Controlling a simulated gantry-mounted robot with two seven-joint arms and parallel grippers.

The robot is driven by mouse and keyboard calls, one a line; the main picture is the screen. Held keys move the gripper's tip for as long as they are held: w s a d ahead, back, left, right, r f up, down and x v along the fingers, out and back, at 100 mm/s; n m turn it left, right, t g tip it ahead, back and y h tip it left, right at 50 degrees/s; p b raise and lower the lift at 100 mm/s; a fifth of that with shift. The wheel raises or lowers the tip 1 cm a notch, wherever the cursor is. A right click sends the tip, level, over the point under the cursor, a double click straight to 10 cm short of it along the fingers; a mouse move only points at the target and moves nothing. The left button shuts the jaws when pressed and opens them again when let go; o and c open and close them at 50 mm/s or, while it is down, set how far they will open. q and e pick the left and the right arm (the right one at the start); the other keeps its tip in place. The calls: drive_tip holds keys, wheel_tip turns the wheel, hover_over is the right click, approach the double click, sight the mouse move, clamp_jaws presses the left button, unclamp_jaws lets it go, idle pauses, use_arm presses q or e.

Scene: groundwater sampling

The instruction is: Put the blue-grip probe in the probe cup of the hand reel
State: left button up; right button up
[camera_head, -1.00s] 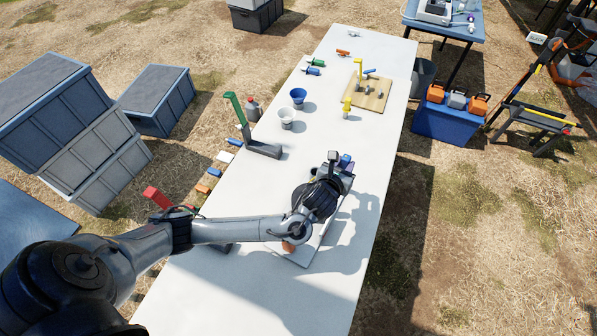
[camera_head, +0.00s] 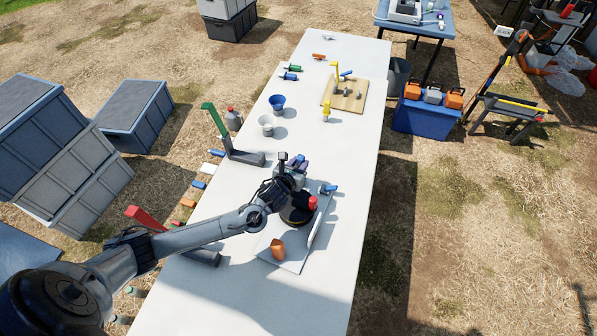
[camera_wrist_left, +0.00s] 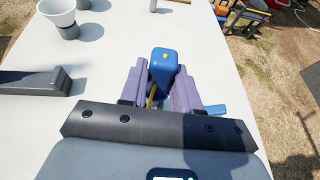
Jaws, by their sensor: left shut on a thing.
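My left gripper (camera_head: 293,168) is shut on a blue block-shaped grip with a yellow spot, seemingly the blue-grip probe (camera_wrist_left: 163,70). In the left wrist view the grip sits between the two purple fingers (camera_wrist_left: 158,88); its lower part is hidden. The gripper is above the table, just behind a dark round drum with a red knob, seemingly the hand reel (camera_head: 297,210), on a grey board (camera_head: 292,262). A small blue piece (camera_head: 328,188) shows at the board's right rear; it also shows in the left wrist view (camera_wrist_left: 215,109). I cannot make out the probe cup. My right gripper is not in view.
An orange piece (camera_head: 278,248) is on the board's front. A green-post stand (camera_head: 215,122), a white cup (camera_head: 267,124) and a blue cup (camera_head: 277,102) stand left and behind. A red-handled stand (camera_head: 145,217) is near my arm. The table's right strip is clear.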

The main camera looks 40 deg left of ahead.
use_arm(q)
drive_tip(key=shift+f+b, duration=0.4)
drive_tip(key=shift+f, duration=1.6)
drive_tip(key=o, duration=1.1)
drive_tip(key=shift+f, duration=0.15)
drive_tip(key=shift+c, duration=0.2)
drive_tip(key=shift+s+r, duration=0.15)
drive_tip(key=shift+r, duration=0.15)
drive_tip(key=p+v, duration=0.2)
drive_tip(key=v, duration=0.9)
drive_tip(key=shift+s+r, duration=0.1)
drive_tip(key=shift+s, duration=0.2)
